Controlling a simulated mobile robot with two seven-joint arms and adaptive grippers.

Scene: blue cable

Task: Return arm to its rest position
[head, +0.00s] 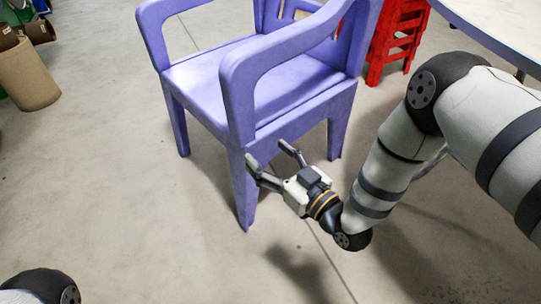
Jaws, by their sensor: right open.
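My right arm comes in from the right and reaches down toward the middle of the picture. My right gripper (270,157) is open, with its two fingers spread and nothing between them. It appears in front of the front edge and near leg of a purple chair (215,80); I cannot tell whether it touches the chair. Only a dark joint and a pale piece of my left arm show at the bottom left corner; the left gripper is out of view. No blue cable is visible.
Red stacked stools (397,38) stand behind the chair. A pale table (505,25) edges in at the top right. A brown cardboard tube (28,75) stands at the far left. The concrete floor (110,190) at left and in front is clear.

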